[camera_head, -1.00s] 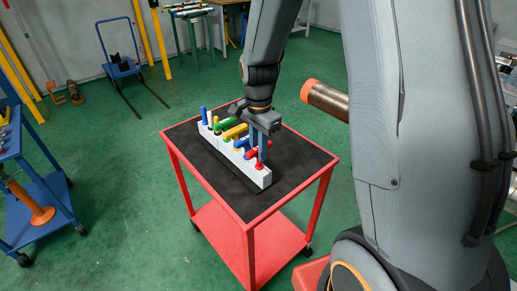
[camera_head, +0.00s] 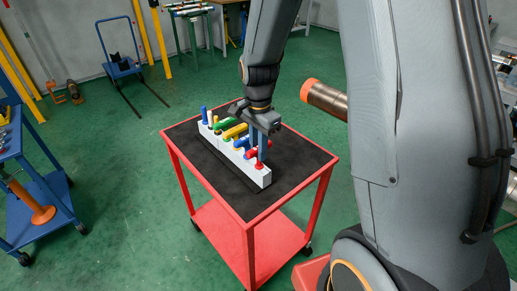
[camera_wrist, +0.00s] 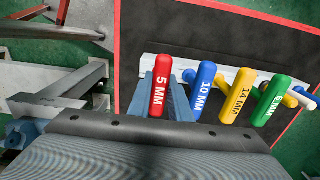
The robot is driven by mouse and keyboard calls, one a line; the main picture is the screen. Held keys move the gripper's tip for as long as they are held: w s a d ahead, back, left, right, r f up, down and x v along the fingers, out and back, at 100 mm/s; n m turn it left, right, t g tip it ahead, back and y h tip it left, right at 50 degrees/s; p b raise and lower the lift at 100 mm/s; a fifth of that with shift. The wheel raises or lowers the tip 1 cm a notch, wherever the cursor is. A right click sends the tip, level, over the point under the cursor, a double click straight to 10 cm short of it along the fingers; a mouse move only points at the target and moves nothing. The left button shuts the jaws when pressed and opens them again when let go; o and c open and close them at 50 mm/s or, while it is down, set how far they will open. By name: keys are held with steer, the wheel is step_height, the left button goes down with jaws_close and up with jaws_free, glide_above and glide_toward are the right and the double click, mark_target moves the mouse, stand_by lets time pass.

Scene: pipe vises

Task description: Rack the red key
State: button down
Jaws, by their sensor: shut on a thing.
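The red key (camera_wrist: 161,86), marked 5 MM, has a red bar handle. My gripper (camera_head: 262,148) is shut on it at the near end of the white rack (camera_head: 262,180). In the wrist view the gripper's blue-grey fingers (camera_wrist: 163,101) show on both sides of the handle.
The blue 10 MM key (camera_wrist: 204,88), yellow 14 MM key (camera_wrist: 238,96) and green key (camera_wrist: 271,101) stand close beside the red one. The rack rests on the black top of a red cart (camera_head: 295,165). A pipe with an orange end (camera_head: 328,100) is to the right.

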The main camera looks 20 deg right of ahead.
steer(key=shift+f, duration=0.1)
steer(key=c, duration=1.5)
jaws_free()
steer(key=shift+c, duration=0.2)
steer(key=shift+r+b, duration=0.85)
steer(key=shift+r, duration=3.05)
steer(key=s+f+n+t, duration=0.1)
steer(key=s+f+n, duration=0.2)
steer(key=s+n, duration=1)
steer(key=shift+n, duration=0.3)
